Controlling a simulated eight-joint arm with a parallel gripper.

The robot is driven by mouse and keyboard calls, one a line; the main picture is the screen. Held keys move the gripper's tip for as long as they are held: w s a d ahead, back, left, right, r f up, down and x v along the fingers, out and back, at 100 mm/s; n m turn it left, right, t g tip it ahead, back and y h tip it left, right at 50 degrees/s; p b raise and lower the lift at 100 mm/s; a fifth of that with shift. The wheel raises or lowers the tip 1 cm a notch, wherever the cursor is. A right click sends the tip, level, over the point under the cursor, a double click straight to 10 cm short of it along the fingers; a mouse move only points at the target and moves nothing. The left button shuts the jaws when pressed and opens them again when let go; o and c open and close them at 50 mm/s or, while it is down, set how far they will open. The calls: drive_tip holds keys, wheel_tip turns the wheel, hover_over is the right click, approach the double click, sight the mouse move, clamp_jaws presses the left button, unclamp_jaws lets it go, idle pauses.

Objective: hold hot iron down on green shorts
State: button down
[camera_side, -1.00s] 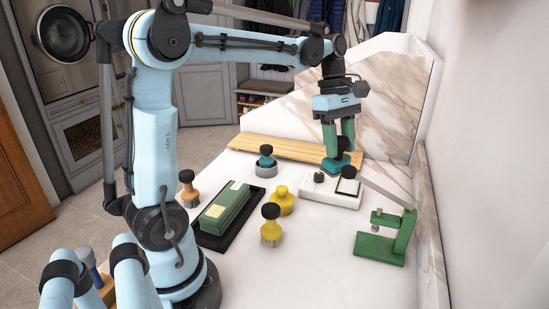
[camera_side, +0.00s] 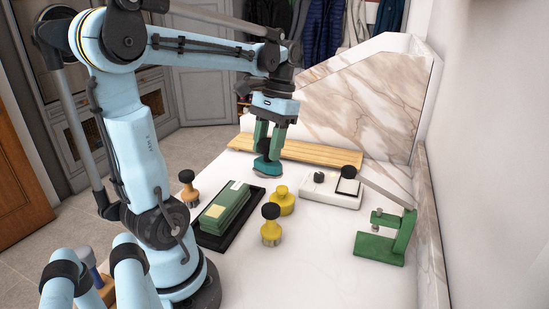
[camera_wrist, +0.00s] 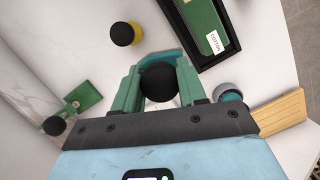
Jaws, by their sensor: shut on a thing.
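My gripper (camera_side: 269,150) is shut on the black ball knob (camera_wrist: 158,82) of a teal iron (camera_wrist: 161,57). In the side view the iron's teal lower part (camera_side: 262,163) shows below the green fingers. How far the iron is above the bench cannot be told. The green shorts (camera_side: 224,207) look like a flat folded block in a black tray (camera_side: 240,233). The wrist view shows the green block (camera_wrist: 203,22) with a white label reading COTTON, ahead and right of the fingers. The iron is beyond the tray in the side view, apart from it.
A grey-rimmed teal knobbed piece (camera_wrist: 228,93) stands close beside my gripper. Yellow (camera_side: 282,202), black-topped yellow (camera_side: 270,228) and orange (camera_side: 188,190) pieces stand around the tray.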

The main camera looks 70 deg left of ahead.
drive_tip(key=shift+s+a+f+m+t+y, duration=0.1)
drive_tip(key=shift+s+a+f+m+y, duration=0.35)
drive_tip(key=shift+s+f+m, duration=1.25)
drive_tip(key=shift+s+a+f+m+t+y, duration=0.15)
drive_tip(key=shift+s+f+m+y, duration=0.6)
drive_tip(key=shift+s+m, duration=1.9)
drive_tip(key=shift+s+a+f+m+t+y, duration=0.1)
drive_tip(key=shift+s+a+f+m+y, duration=0.35)
drive_tip(key=shift+s+f+m, duration=1.25)
drive_tip(key=shift+s+d+f+m, duration=0.1)
drive_tip(key=shift+s+f+m, duration=0.25)
drive_tip(key=shift+m, duration=0.3)
idle(1.3)
